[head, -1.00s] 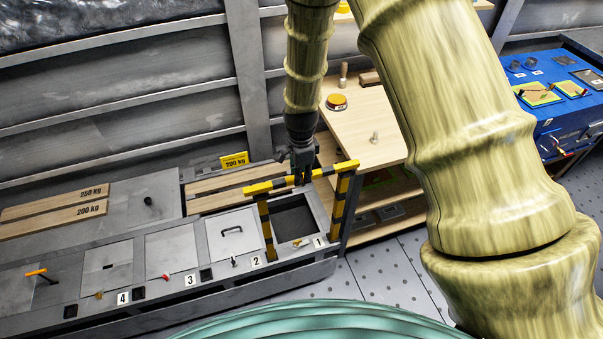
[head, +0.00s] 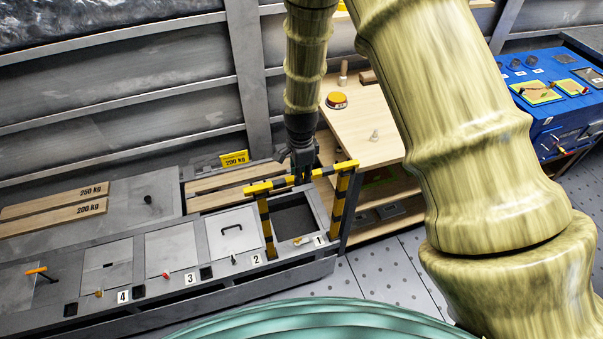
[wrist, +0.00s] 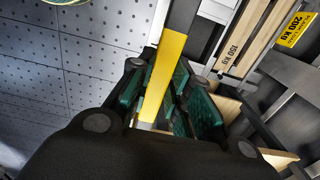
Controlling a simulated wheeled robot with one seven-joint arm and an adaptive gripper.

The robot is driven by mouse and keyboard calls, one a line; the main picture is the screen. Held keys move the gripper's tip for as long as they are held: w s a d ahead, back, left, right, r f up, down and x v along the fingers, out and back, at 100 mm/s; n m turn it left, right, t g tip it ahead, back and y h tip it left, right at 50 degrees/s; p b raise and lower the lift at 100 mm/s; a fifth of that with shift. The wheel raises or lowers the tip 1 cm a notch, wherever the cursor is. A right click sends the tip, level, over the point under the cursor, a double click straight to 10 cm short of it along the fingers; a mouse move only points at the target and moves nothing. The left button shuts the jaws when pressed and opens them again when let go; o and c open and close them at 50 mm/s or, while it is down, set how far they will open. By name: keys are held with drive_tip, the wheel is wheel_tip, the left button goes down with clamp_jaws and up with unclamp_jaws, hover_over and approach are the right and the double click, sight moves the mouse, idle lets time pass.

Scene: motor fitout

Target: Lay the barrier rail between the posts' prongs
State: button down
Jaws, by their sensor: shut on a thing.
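The barrier rail (head: 262,187) is a yellow-and-black striped bar lying crosswise at the tops of two striped posts, the left post (head: 266,228) and the right post (head: 342,202). The prongs are too small to make out, so I cannot tell if the rail sits fully between them. My gripper (head: 301,177) reaches down from behind and is shut on the rail near its middle. In the wrist view the yellow rail (wrist: 166,72) runs between the green-padded fingers of my gripper (wrist: 158,95). The fingers partly hide the rail.
The posts stand on a grey bench by an open dark compartment (head: 293,216). A closed lid with a handle (head: 232,232) lies left of it. Wooden planks (head: 215,190) lie behind. A wooden shelf unit (head: 362,130) with an orange button (head: 337,100) stands close on the right.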

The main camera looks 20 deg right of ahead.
drive_tip(key=shift+f, duration=0.1)
idle(0.7)
drive_tip(key=c, duration=1.3)
unclamp_jaws()
drive_tip(key=shift+o, duration=0.2)
wheel_tip(320, 180, up, 12)
